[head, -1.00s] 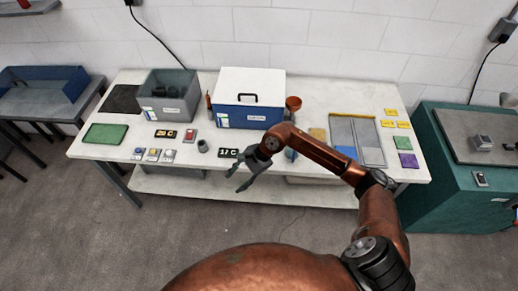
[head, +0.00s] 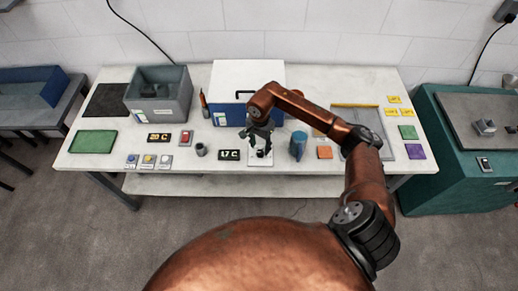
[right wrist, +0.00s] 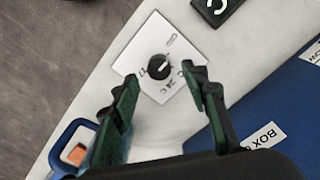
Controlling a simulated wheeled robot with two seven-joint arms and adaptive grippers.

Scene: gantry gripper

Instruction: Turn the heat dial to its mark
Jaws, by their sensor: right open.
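The heat dial is a black round knob with a white pointer line on a white plate. In the right wrist view the knob (right wrist: 159,66) lies just ahead of the fingertips, with small printed marks around it. In the head view the dial plate (head: 260,163) is near the table's front edge, partly hidden by my fingers. My right gripper (head: 262,145) points down over the dial. In the right wrist view its green-padded fingers (right wrist: 158,92) are apart with nothing between them. A black display (head: 229,155) left of the plate reads 17 C. My left gripper is not in view.
The blue and white box (head: 226,112) is behind my gripper. A small grey cup (head: 201,149) is left of the display.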

